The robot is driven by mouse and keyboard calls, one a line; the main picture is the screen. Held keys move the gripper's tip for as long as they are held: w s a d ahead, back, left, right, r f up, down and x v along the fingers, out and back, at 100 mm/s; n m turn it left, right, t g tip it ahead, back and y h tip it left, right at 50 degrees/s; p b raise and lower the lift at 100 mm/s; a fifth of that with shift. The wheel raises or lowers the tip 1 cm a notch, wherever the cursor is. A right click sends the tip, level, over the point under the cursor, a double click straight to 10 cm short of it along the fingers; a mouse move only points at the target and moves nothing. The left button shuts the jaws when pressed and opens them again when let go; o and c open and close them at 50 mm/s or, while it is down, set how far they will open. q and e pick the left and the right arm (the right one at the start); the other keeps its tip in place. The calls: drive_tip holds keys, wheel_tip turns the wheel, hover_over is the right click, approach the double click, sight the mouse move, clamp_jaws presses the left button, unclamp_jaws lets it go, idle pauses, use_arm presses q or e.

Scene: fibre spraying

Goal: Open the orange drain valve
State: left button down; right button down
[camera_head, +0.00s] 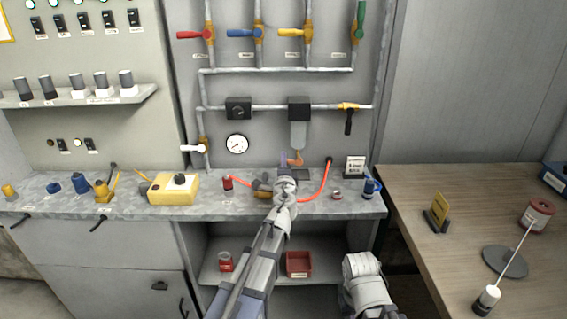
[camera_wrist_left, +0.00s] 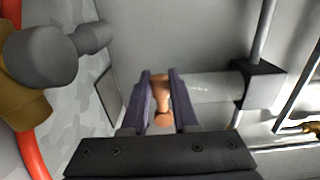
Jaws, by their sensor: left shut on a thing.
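The orange drain valve (camera_head: 297,160) sits under the clear filter bowl (camera_head: 298,134) on the back panel. My left gripper (camera_head: 287,159) reaches up to it over the counter and partly hides it. In the left wrist view the fingers of my left gripper (camera_wrist_left: 161,80) stand on both sides of the orange valve (camera_wrist_left: 160,93) and are shut on it. The clear bowl (camera_wrist_left: 215,86) lies just right of the fingers there. Whether the valve has turned cannot be told.
A red hose (camera_head: 325,178) curves over the counter beside my left arm. A yellow box (camera_head: 174,190) stands to the left and a blue mug (camera_head: 371,187) to the right. Coloured-handle valves (camera_head: 244,33) line the pipes above. A red bin (camera_head: 299,264) sits on the shelf below.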

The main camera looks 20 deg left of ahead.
sight(288, 159)
use_arm(q)
drive_tip(key=shift+r, duration=0.1)
idle(0.4)
drive_tip(key=r+m+p, duration=0.1)
drive_tip(key=m, duration=0.1)
drive_tip(key=r+m+p, duration=0.1)
drive_tip(key=m, duration=0.1)
drive_tip(key=shift+d+m, duration=0.2)
drive_tip(key=shift+m, duration=0.1)
drive_tip(key=m, duration=0.1)
drive_tip(key=r+m+p, duration=0.1)
drive_tip(key=m, duration=0.1)
drive_tip(key=d+m, duration=0.1)
drive_tip(key=shift+w+r+p, duration=0.2)
drive_tip(key=shift+r+p, duration=0.05)
drive_tip(key=shift+p, duration=0.1)
drive_tip(key=m, duration=0.1)
drive_tip(key=d+m, duration=0.1)
drive_tip(key=m, duration=0.1)
drive_tip(key=r+m+p, duration=0.1)
drive_tip(key=m, duration=0.1)
drive_tip(key=shift+w+d, duration=0.2)
drive_tip(key=shift+d, duration=0.15)
drive_tip(key=shift+w+d+r+m, duration=0.1)
drive_tip(key=shift+d+m, duration=0.35)
drive_tip(key=shift+m, duration=0.6)
drive_tip(key=shift+w+d+m, duration=0.1)
drive_tip(key=shift+d+m, duration=0.3)
drive_tip(key=shift+m, duration=0.65)
